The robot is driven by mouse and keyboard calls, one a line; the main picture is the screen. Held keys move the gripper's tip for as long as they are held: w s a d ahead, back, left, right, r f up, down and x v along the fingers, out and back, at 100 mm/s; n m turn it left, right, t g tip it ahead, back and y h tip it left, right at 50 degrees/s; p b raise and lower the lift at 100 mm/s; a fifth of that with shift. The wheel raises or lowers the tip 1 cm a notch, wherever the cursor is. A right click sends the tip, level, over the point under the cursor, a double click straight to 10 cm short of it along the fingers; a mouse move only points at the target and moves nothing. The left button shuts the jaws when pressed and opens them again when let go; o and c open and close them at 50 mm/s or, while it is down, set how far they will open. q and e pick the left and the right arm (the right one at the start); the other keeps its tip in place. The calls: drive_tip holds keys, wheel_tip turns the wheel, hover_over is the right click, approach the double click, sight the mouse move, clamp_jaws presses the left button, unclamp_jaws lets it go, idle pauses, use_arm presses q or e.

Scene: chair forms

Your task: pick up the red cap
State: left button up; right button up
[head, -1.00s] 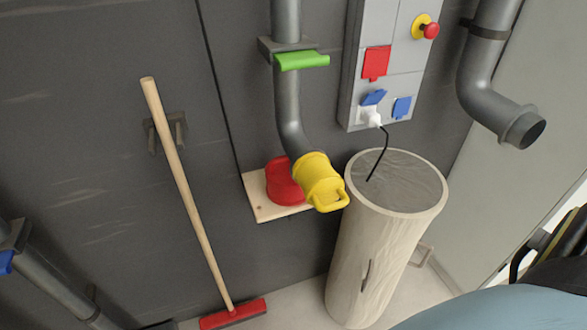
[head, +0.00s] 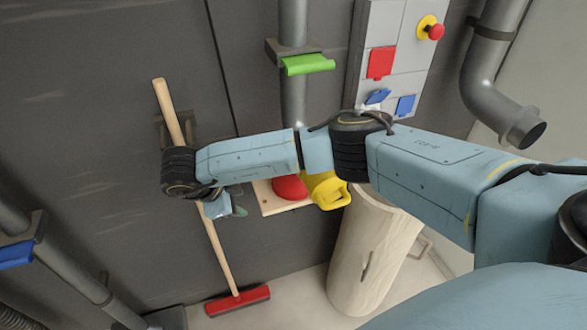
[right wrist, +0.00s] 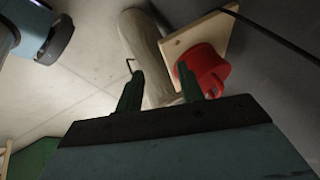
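The red cap (head: 289,188) sits on a small wooden board (head: 268,206) against the dark wall, partly covered by my right arm and the yellow cap. In the right wrist view the red cap (right wrist: 207,66) is close by, just beyond and to the right of the right-hand finger. My right gripper (head: 237,203) is left of the cap in the head view, apart from it as far as I can tell. In the right wrist view its two dark green fingers (right wrist: 160,84) are spread with nothing gripped between them. My left gripper is not in view.
A pale round bin (head: 370,250) stands to the right. A broom (head: 218,250) leans on the wall at the left. A switch panel (head: 393,35) hangs above.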

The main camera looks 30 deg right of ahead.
drive_tip(key=w+d+r+m+t+h, duration=0.1)
drive_tip(key=w+d+r+h, duration=0.25)
drive_tip(key=d+r, duration=0.35)
drive_tip(key=shift+h, duration=0.55)
drive_tip(key=shift+d+r+x, duration=0.1)
drive_tip(key=shift+r+x, duration=0.05)
drive_tip(key=shift+x, duration=2)
drive_tip(key=shift+d+r+x, duration=0.15)
drive_tip(key=shift+r+x, duration=0.05)
drive_tip(key=shift+x, duration=2)
drive_tip(key=shift+d+r+x, duration=0.1)
drive_tip(key=shift+r+x, duration=0.05)
drive_tip(key=shift+x, duration=2)
clamp_jaws()
